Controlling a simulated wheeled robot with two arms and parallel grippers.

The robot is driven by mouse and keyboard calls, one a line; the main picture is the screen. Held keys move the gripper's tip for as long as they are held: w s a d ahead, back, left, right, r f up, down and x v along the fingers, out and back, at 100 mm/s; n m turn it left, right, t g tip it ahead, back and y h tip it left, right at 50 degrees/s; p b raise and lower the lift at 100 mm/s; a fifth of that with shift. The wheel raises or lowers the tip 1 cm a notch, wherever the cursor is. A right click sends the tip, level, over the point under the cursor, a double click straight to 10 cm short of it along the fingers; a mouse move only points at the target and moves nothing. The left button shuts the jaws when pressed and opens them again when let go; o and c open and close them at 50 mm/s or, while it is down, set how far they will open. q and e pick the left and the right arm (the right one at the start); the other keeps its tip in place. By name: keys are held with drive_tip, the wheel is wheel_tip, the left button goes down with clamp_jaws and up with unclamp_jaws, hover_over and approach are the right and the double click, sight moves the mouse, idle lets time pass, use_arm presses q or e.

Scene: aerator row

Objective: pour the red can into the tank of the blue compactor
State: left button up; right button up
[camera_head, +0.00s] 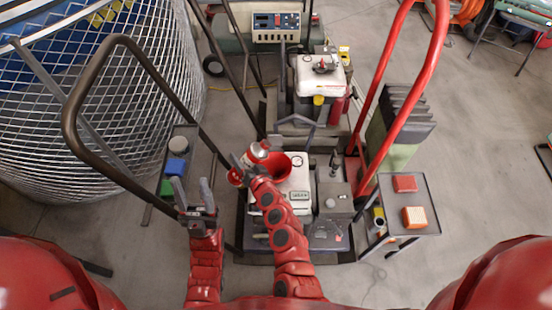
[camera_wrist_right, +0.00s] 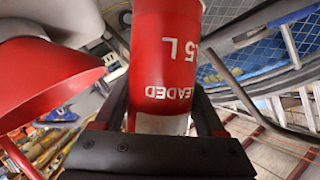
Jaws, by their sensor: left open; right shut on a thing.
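The red can (camera_head: 256,153) is in my right gripper (camera_head: 252,168), at the left side of a red funnel (camera_head: 276,163). In the right wrist view the can (camera_wrist_right: 165,55) fills the middle, its lettering upside down, between the two dark fingers. The funnel (camera_wrist_right: 40,75) shows close at the left there. The funnel sits at a white tank (camera_head: 297,178) on the front machine. I see no flow from the can, and its tilt is hard to judge. My left gripper (camera_head: 193,196) is open and empty, left of the machine. I cannot make out clear blue paint on this machine.
A dark handle (camera_head: 125,45) arches at the left, before a wire mesh cage (camera_head: 90,120). A red handle (camera_head: 436,50) rises at the right. Another white-tanked machine (camera_head: 322,75) stands behind. A small cart (camera_head: 418,190) with orange blocks is at the right.

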sight(249, 163)
drive_tip(key=n+p, duration=0.1)
drive_tip(key=p, duration=0.1)
drive_tip(key=r+n+h+p, duration=0.1)
drive_tip(key=p, duration=0.2)
drive_tip(key=shift+d, duration=0.2)
drive_tip(key=r+p, duration=0.1)
drive_tip(key=p, duration=0.2)
drive_tip(key=r+n+h+p, duration=0.1)
drive_tip(key=p, duration=0.2)
drive_tip(key=r+n+p, duration=0.1)
drive_tip(key=r+p, duration=0.1)
drive_tip(key=p, duration=0.2)
drive_tip(key=shift+w+d+h, duration=0.15)
drive_tip(key=shift+d+h, duration=0.2)
drive_tip(key=shift+h, duration=0.05)
drive_tip(key=shift+d+r+n+h+p, duration=0.15)
drive_tip(key=shift+r+n+h+p, duration=0.2)
drive_tip(key=shift+p, duration=0.85)
drive_tip(key=shift+f, duration=0.1)
